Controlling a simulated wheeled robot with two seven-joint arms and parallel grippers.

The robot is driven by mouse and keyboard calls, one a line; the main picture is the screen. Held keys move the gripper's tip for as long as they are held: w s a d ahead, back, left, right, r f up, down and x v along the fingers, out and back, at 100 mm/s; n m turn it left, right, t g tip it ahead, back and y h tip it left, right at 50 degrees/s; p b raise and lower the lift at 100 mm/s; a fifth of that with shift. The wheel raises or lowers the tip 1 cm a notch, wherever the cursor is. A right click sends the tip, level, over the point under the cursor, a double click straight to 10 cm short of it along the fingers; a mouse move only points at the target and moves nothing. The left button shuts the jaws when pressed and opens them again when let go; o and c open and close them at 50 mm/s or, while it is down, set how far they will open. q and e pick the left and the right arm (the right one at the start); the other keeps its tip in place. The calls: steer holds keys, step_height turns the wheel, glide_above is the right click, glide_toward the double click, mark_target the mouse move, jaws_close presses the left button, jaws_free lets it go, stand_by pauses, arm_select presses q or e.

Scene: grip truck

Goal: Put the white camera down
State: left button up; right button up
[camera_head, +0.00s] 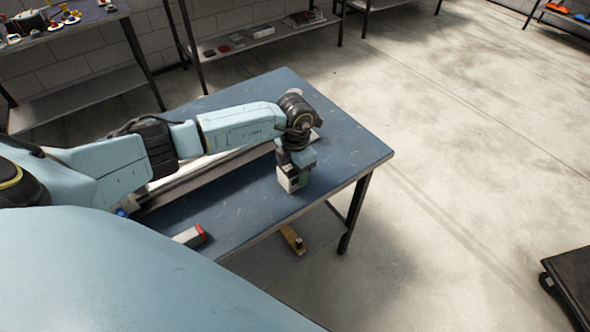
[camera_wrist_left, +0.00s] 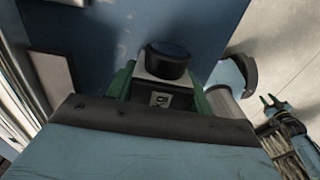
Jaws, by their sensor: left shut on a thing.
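The white camera (camera_head: 286,181) is held at the end of my left gripper (camera_head: 294,182), over the right part of the blue table (camera_head: 335,150). In the left wrist view the camera (camera_wrist_left: 150,70) shows a pale body with a round black part on top, between the green fingers of my left gripper (camera_wrist_left: 158,88). I cannot tell whether its underside touches the table. In the left wrist view, my right gripper (camera_wrist_left: 269,99) shows small at the right edge, its green tips apart and nothing seen between them.
A long pale tray (camera_head: 200,176) lies behind my left arm on the table. A white and red box (camera_head: 190,236) lies near the front edge. The tabletop right of my left gripper is clear. A yellowish item (camera_head: 293,240) is on the lower shelf.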

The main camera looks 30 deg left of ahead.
arm_select(q)
steer(key=shift+f, duration=0.1)
steer(key=o, duration=1)
steer(key=shift+c, duration=0.2)
step_height(320, 180, up, 12)
steer(key=shift+r+p, duration=0.15)
steer(key=shift+p, duration=0.2)
steer(key=shift+d, duration=0.1)
